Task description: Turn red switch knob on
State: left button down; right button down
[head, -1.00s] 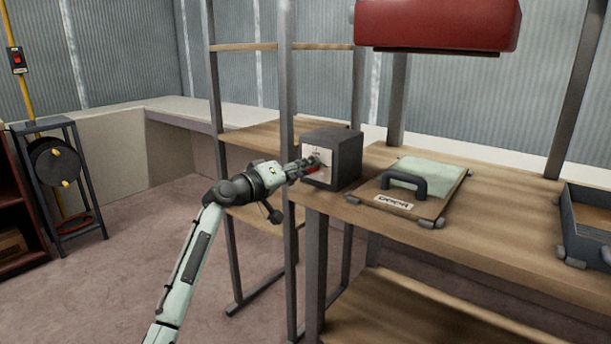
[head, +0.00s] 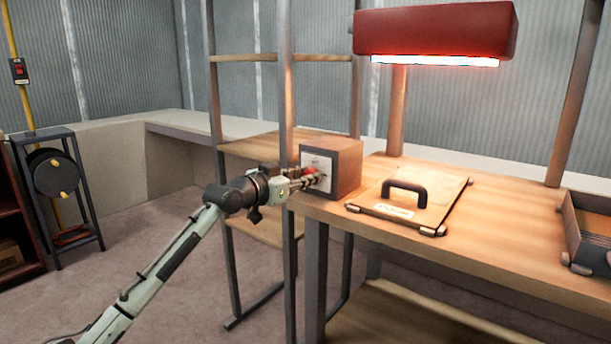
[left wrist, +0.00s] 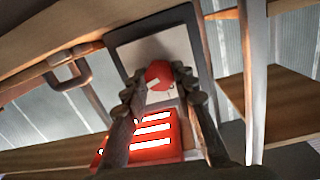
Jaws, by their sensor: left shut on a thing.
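The red switch knob (left wrist: 159,75) sits on the pale front plate (left wrist: 184,48) of a dark box (head: 345,166) at the left end of the workbench. A white mark shows on the knob's face. My left gripper (head: 313,174) reaches the front of the box and is shut on the knob; its two fingers lie on either side of it in the left wrist view (left wrist: 158,88). The red lamp (head: 435,30) above the bench is lit along its underside. My right gripper is in neither view.
A board with a black handle (head: 405,188) lies on the workbench (head: 480,232), right of the box. A dark tray (head: 575,235) stands at the right edge. A metal shelf upright (head: 288,100) stands close beside my left gripper.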

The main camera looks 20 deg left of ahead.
pick_arm(q)
jog(key=shift+r+m, duration=0.1)
jog(key=shift+m, duration=0.6)
jog(key=shift+m+p, duration=0.4)
jog(key=shift+m, duration=0.3)
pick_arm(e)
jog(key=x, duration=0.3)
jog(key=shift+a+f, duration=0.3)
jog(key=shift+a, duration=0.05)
pick_arm(q)
jog(key=c, duration=1.2)
grip_release()
jog(key=shift+s, duration=0.1)
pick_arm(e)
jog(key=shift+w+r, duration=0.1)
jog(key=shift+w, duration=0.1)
pick_arm(q)
jog(key=v, duration=1.1)
jog(key=shift+s, duration=0.45)
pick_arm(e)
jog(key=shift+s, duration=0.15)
